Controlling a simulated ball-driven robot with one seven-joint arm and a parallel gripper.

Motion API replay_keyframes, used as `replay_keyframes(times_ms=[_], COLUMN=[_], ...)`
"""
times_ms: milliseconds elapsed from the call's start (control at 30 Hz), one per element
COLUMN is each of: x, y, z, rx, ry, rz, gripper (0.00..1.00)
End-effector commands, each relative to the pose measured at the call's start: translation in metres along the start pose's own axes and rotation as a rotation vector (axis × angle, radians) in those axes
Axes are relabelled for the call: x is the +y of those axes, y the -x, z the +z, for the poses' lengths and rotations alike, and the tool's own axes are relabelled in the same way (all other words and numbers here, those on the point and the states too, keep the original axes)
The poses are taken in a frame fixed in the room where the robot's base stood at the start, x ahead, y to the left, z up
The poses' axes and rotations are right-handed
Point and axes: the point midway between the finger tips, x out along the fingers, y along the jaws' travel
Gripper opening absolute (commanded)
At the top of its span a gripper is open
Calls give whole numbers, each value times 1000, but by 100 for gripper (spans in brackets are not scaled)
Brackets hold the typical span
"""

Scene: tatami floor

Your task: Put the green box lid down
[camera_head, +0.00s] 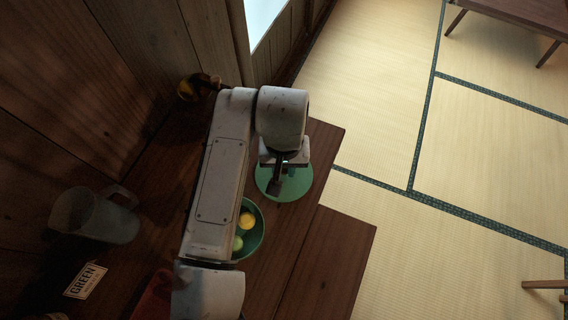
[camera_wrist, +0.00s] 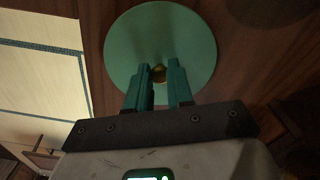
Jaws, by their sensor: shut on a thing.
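The green box lid (camera_head: 298,186) is a flat round green disc below my gripper (camera_head: 279,181) in the head view, over the wooden table's right part. The fingers of my gripper (camera_wrist: 159,75) are shut on that knob. I cannot tell whether the lid touches the table or hangs just above it. A round green box (camera_head: 257,240) stands open beside it, partly hidden by my arm, with a yellow and a green round thing inside.
The dark wooden table (camera_head: 337,262) has a stepped right edge above the tatami floor (camera_head: 465,170). A clear jug (camera_head: 95,216) and a card reading GREEN (camera_head: 86,281) are at the left. A yellowish object (camera_head: 188,89) is at the back by the wall.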

Motion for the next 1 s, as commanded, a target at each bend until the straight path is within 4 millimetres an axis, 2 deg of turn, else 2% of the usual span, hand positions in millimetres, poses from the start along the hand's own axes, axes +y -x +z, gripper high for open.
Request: replay_keyframes(times_ms=[233,267,500,767,867,1000], x=[0,0,0,0,0,0], y=[-3,-3,-3,-1,4,25], z=[0,0,0,0,0,0], rx=[0,0,0,0,1,2], ry=[1,0,0,0,-1,-2], rz=[1,1,0,0,0,0], gripper=[0,23,46,47,47,47])
